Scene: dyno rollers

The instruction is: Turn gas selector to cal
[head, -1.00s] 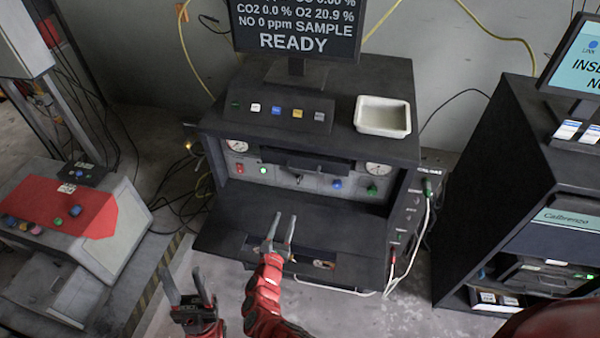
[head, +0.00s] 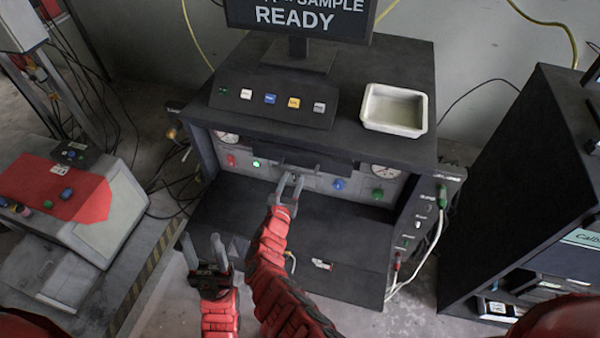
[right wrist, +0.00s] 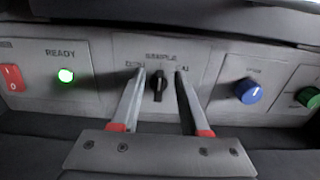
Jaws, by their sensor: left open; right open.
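The gas selector is a small black knob (right wrist: 159,88) on the grey front panel, seen in the right wrist view. It stands upright under the word SAMPLE, with partly readable labels to its left and right; the right one seems to end in AL. My right gripper (right wrist: 158,78) is open, with one finger on each side of the knob. I cannot tell whether the fingers touch it. In the head view my right gripper (head: 287,187) reaches the panel and mostly hides the knob. My left gripper (head: 207,251) is open and empty, low in front of the cabinet.
A green lit READY lamp (right wrist: 66,75) and red switch (right wrist: 12,78) sit left of the selector. A blue knob (right wrist: 247,91) and green knob (right wrist: 309,97) sit right. The black shelf (head: 330,215) lies below. A white tray (head: 394,109) rests on the cabinet top.

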